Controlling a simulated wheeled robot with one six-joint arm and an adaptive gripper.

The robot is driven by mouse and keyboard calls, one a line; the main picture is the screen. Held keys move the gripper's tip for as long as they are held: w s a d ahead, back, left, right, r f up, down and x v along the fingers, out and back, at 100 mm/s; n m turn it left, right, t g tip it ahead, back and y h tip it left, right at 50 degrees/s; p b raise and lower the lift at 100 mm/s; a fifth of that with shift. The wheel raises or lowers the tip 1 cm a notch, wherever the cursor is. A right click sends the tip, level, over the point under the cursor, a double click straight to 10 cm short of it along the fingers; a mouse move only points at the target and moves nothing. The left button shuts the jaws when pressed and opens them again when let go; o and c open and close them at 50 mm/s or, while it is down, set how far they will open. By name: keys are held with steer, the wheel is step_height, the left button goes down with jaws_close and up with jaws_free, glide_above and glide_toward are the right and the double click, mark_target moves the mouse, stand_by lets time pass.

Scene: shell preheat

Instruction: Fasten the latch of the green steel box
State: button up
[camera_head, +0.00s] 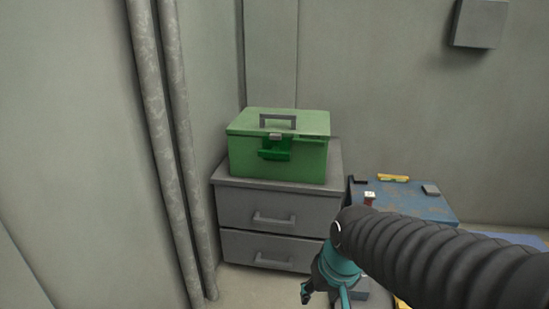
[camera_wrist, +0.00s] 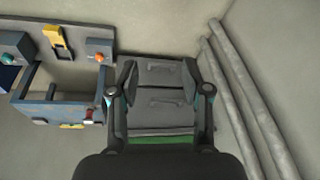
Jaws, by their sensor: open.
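The green steel box (camera_head: 300,165) stands on a grey drawer cabinet, its lid down and a grey handle on top. At the middle of its front are a small grey catch (camera_head: 275,136) and a darker green latch piece (camera_head: 273,155), which appears to stick out below the catch. My gripper (camera_head: 325,295) is open and empty, low in front of the cabinet, to the right of and below the box, apart from it. In the wrist view my gripper (camera_wrist: 160,72) frames the drawers; a green strip of the box (camera_wrist: 160,140) shows at the bottom. The latch is not visible there.
The grey cabinet (camera_head: 270,212) has two drawers with handles. Right of it is a worn blue bench (camera_head: 415,207) with a yellow tool (camera_head: 393,178) and small items. Vertical pipes (camera_head: 168,130) run along the left wall. A grey wall box (camera_head: 480,22) hangs upper right.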

steer(key=w+a+f+m+t+y+b, duration=0.1)
steer(key=w+a+f+m+t, duration=0.25)
steer(key=w+a, duration=0.85)
steer(key=w+a+f+m+t+y+b, duration=0.1)
steer(key=w+a+f+m+t+y, duration=0.3)
steer(key=w+a, duration=0.7)
steer(key=m+t+h, duration=0.8)
steer(key=m, duration=0.6)
glide_toward(273, 155)
steer(key=shift+g, duration=0.25)
steer(key=w, duration=0.3)
steer(key=w+p, duration=0.1)
steer(key=w, duration=0.3)
steer(key=w+d, duration=0.1)
steer(key=w, duration=0.3)
steer(key=shift+r, duration=0.25)
jaws_close()
